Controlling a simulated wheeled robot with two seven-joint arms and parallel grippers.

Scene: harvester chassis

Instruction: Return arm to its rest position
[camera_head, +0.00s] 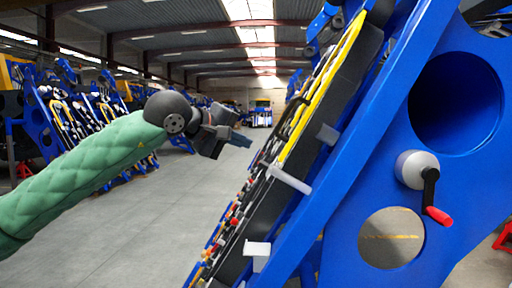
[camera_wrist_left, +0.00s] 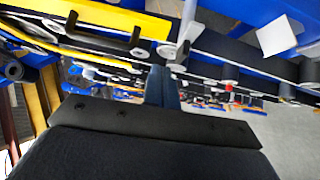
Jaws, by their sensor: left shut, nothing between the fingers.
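My left arm, in a green quilted sleeve, comes in from the left in the head view. Its left gripper (camera_head: 236,140) is held in the air over the open floor, left of the blue chassis (camera_head: 345,170). The fingers are together with nothing between them. In the left wrist view the shut gripper (camera_wrist_left: 161,88) points away from the camera, with chassis parts beyond it. It looks apart from the chassis in the head view. My right gripper is in neither view.
The blue chassis fills the right side, with yellow and black rails, a crank with a red handle (camera_head: 438,215) and white protruding pegs (camera_head: 289,179). More blue machines (camera_head: 90,120) stand at the left. The grey floor (camera_head: 150,230) between is clear.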

